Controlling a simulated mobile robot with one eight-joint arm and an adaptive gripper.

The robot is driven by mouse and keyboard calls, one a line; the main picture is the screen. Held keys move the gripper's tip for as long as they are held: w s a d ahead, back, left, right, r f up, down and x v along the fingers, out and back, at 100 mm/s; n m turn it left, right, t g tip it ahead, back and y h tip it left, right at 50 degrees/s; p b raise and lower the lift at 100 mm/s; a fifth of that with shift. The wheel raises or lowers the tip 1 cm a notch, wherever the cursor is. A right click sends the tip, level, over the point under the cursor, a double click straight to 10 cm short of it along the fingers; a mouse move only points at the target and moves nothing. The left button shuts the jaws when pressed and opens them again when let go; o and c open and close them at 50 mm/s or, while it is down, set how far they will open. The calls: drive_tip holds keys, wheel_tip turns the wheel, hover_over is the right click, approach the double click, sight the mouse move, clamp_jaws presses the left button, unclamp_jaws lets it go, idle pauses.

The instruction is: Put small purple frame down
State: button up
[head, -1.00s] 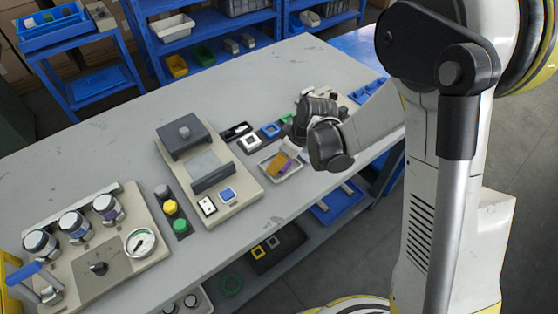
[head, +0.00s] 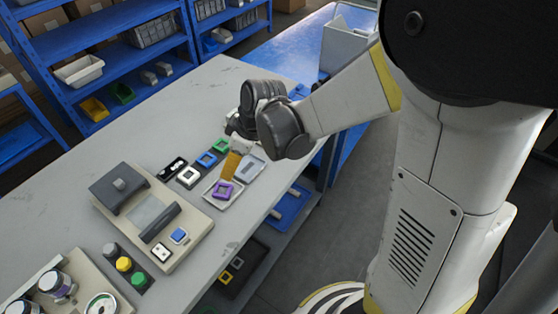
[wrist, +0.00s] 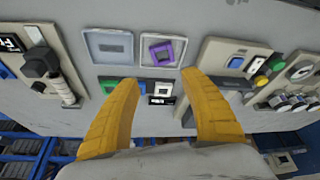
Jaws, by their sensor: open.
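The small purple frame (head: 223,189) lies in a pale shallow tray (head: 211,200) near the table's edge. In the wrist view the purple frame (wrist: 163,51) lies inside the right-hand tray (wrist: 181,38), turned at an angle to the tray's sides. My gripper (wrist: 157,78) has orange-yellow fingers spread wide with nothing between them. In the head view my gripper (head: 230,166) points down close to the frame, with one orange finger seen just behind it. In the wrist view the fingertips are apart from the frame.
A second pale tray (head: 250,166) sits beside the first. A row holds a green frame (head: 220,145), a blue frame (head: 207,159) and a white frame (head: 188,175). A beige press-like fixture (head: 150,212) stands to the left. The table (head: 120,125) behind is clear.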

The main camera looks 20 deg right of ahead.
drive_tip(key=s+d+r+m+t+h, duration=0.3)
drive_tip(key=s+d+r+m, duration=0.7)
drive_tip(key=s, duration=0.5)
wheel_tip(320, 180, up, 2)
drive_tip(key=shift+d+r+t+h, duration=0.2)
drive_tip(key=shift+d+t+h, duration=0.1)
drive_tip(key=shift+d+t, duration=0.3)
